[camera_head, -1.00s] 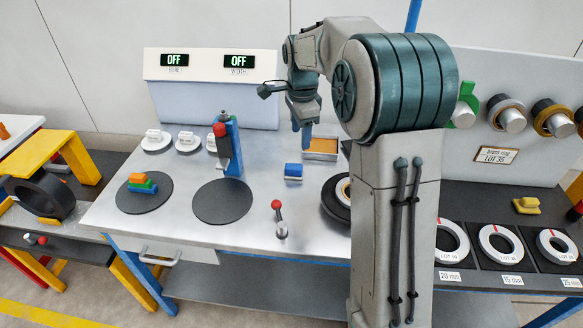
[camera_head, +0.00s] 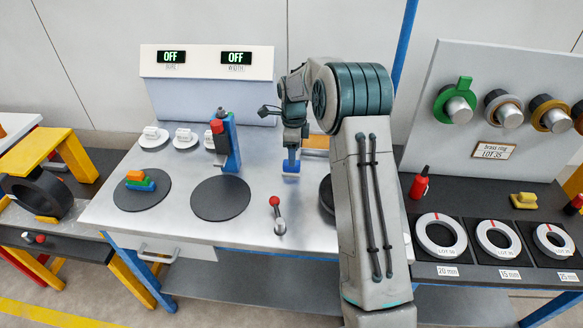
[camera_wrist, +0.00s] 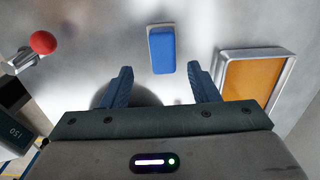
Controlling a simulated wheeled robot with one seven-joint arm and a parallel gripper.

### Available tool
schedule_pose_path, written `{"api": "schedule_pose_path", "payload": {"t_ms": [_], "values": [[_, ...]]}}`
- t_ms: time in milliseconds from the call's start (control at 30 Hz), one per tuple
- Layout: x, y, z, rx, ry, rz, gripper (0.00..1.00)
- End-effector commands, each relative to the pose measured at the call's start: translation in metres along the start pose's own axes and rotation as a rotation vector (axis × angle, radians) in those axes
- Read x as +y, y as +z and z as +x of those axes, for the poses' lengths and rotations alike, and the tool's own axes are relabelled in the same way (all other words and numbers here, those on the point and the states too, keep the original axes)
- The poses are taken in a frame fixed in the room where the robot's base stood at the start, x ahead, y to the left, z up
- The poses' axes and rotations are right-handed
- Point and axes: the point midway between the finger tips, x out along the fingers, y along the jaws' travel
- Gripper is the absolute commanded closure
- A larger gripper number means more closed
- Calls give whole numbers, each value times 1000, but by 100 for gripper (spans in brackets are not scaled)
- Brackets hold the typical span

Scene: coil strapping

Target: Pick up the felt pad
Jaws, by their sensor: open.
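A small blue block with a paler lower edge, which looks like the felt pad (camera_head: 291,168), lies on the metal worktop. In the wrist view the blue pad (camera_wrist: 162,50) lies just beyond the fingertips, roughly centred between them. My gripper (camera_head: 291,154) points down over the pad, and its fingers partly overlap it in the head view. In the wrist view the two blue fingers of my gripper (camera_wrist: 159,72) are spread apart with nothing between them. I cannot tell the exact height above the pad.
An orange-floored tray (camera_wrist: 288,62) stands close to the right of the pad. A red-knobbed lever (camera_head: 276,215) stands to its left front. A blue post (camera_head: 232,145) and a dark round plate (camera_head: 221,199) are further left.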

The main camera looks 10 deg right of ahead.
Motion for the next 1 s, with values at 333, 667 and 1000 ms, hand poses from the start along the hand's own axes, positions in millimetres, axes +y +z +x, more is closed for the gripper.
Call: {"api": "schedule_pose_path", "payload": {"t_ms": [333,667,1000], "values": [[-4,6,42,0,3,-1,45],[-4,6,53,0,0,0,45],[-4,6,53,0,0,-1,95]]}}
